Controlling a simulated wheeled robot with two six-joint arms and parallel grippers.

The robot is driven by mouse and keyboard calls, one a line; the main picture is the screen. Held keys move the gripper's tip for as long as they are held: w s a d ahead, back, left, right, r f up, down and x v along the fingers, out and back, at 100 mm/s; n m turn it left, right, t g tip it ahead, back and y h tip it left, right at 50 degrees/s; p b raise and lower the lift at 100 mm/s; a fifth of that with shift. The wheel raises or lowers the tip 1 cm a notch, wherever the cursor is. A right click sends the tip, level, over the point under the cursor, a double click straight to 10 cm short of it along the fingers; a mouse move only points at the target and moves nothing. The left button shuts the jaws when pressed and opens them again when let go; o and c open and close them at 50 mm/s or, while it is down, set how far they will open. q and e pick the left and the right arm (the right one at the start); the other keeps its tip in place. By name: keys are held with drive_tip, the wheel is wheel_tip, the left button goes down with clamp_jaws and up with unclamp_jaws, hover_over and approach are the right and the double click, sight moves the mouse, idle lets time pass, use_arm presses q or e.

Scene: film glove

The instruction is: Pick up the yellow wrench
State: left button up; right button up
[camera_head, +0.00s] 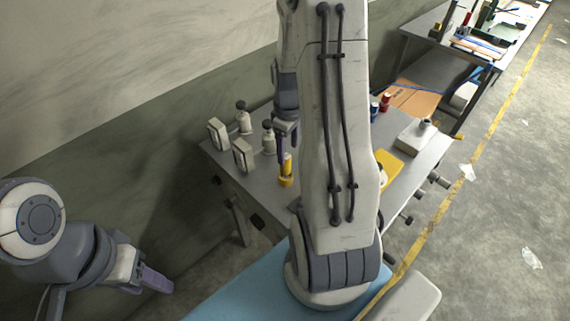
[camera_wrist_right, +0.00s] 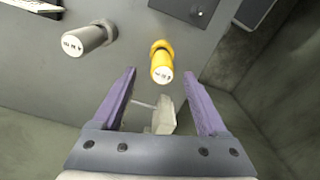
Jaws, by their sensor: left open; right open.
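A yellow upright cylinder (camera_head: 287,170) with a wider collar stands near the left edge of the grey table; I see no clear wrench shape on it. In the right wrist view this yellow piece (camera_wrist_right: 161,60) shows a round white end with dark print, just beyond the fingertips. My right gripper (camera_head: 286,134) is open and points down above it in the head view. Its purple fingers (camera_wrist_right: 160,82) are spread wide, and nothing is gripped. My left gripper (camera_head: 157,282) is open and empty at lower left, far from the table.
The grey table (camera_head: 222,160) also holds pale bottles (camera_head: 243,118), pale blocks (camera_head: 243,154), red and blue cans (camera_head: 386,102), a yellow flat piece (camera_head: 390,168) and a grey box (camera_head: 412,137). In the wrist view a grey cylinder (camera_wrist_right: 85,41) stands left of the yellow one. My right arm hides the table's middle.

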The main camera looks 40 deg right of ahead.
sight(285, 165)
wheel_tip(285, 165, down, 3)
drive_tip(key=shift+r, duration=0.2)
drive_tip(key=f, duration=0.1)
drive_tip(key=f+p, duration=0.2)
drive_tip(key=shift+w+a+f, duration=0.15)
drive_tip(key=shift+a+f, duration=0.15)
drive_tip(key=shift+f, duration=0.75)
clamp_jaws()
